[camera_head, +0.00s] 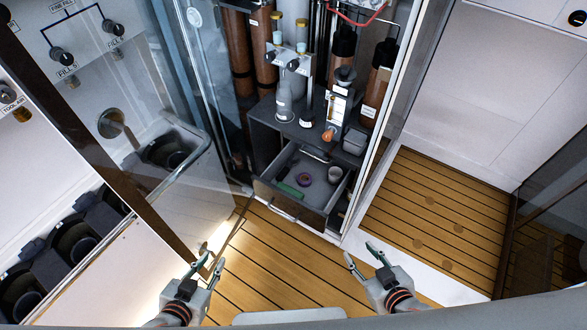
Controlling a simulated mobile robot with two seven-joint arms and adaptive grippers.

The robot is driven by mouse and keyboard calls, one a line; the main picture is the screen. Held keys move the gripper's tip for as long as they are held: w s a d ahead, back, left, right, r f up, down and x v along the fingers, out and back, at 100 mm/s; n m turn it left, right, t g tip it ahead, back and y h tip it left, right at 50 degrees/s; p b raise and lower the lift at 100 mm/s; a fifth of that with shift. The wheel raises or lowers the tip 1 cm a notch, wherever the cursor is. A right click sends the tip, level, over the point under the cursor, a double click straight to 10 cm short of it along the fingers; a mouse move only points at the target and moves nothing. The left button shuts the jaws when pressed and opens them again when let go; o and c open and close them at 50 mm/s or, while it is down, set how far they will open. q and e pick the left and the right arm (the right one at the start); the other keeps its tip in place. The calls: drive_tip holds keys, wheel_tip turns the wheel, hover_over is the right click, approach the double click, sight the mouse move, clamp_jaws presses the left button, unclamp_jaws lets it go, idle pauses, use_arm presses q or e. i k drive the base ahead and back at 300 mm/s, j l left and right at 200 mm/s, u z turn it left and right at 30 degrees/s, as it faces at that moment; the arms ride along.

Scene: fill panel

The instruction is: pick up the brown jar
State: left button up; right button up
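I cannot tell for sure which thing is the brown jar. A small orange-brown round piece (328,135) sits at the front edge of the cabinet top. Tall brown cylinders stand behind, at the left (263,45) and at the right (374,95) of the cabinet. Two small yellowish capped jars (276,25) stand up high at the back. My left gripper (212,262) is open and empty over the wooden floor, at the lower left. My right gripper (360,252) is open and empty at the lower right. Both are well apart from the cabinet's contents.
A grey bottle (284,103) stands on the cabinet top. Glass doors flank the opening. The wooden floor (265,260) before the drawer is clear.

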sight(307, 120)
drive_tip(key=i+l+u, duration=0.2)
drive_tip(key=l, duration=0.5)
drive_tip(key=i+l+u, duration=0.1)
drive_tip(key=l+u, duration=0.15)
drive_tip(key=l, duration=0.5)
drive_tip(key=l+u, duration=0.2)
drive_tip(key=l, duration=0.55)
drive_tip(key=i+l, duration=0.35)
